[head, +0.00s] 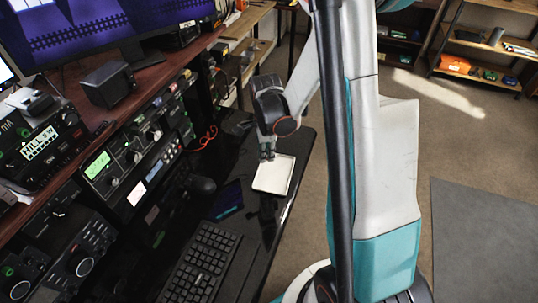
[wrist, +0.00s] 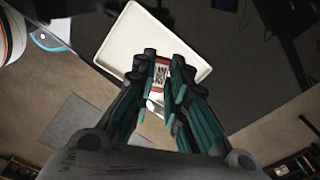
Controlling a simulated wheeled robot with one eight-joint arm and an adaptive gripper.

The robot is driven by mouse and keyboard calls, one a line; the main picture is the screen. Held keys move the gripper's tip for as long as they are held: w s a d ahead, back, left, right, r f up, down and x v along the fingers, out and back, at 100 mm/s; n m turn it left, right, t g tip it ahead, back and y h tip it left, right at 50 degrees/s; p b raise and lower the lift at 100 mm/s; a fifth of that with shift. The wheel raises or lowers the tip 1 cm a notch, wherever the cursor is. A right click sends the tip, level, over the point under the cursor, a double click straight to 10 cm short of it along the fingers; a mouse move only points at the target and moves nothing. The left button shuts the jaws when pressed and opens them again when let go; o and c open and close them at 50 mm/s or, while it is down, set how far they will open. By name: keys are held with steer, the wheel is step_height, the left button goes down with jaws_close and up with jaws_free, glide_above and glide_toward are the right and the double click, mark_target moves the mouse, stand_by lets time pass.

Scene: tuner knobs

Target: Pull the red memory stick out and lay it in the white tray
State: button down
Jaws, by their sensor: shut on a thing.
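The red memory stick (wrist: 161,73) shows in the wrist view between my fingertips, with a white patch on its side and a metal end. My gripper (wrist: 162,88) is shut on it. The white tray (wrist: 127,38) lies behind the stick in the wrist view, so the stick appears over the tray's lower part. In the head view the white tray (head: 273,181) lies on the black desk, and my gripper (head: 267,156) is at its far edge, pointing down. The stick cannot be made out in the head view. The height of the stick above the tray is hard to tell.
A keyboard (head: 205,262) and a mouse (head: 203,185) are on the black desk, left of the tray. Radio gear (head: 130,160) stands on the shelf at left. The tray looks empty. The desk's right edge is close beside it.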

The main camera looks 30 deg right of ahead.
mark_target(269, 173)
steer(key=shift+s+d+f+m, duration=0.2)
steer(key=shift+d+f+m, duration=0.15)
steer(key=shift+m, duration=0.65)
steer(key=shift+f+b, duration=2.25)
steer(key=shift+f, duration=1.05)
steer(key=shift+f+b, duration=0.5)
steer(key=shift+f, duration=0.05)
steer(key=c, duration=1.7)
jaws_free()
steer(key=shift+r, duration=0.1)
steer(key=shift+r+p, duration=0.85)
steer(key=shift+r, duration=0.55)
steer(key=shift+o, duration=0.3)
steer(key=o, duration=0.5)
steer(key=shift+c, duration=0.2)
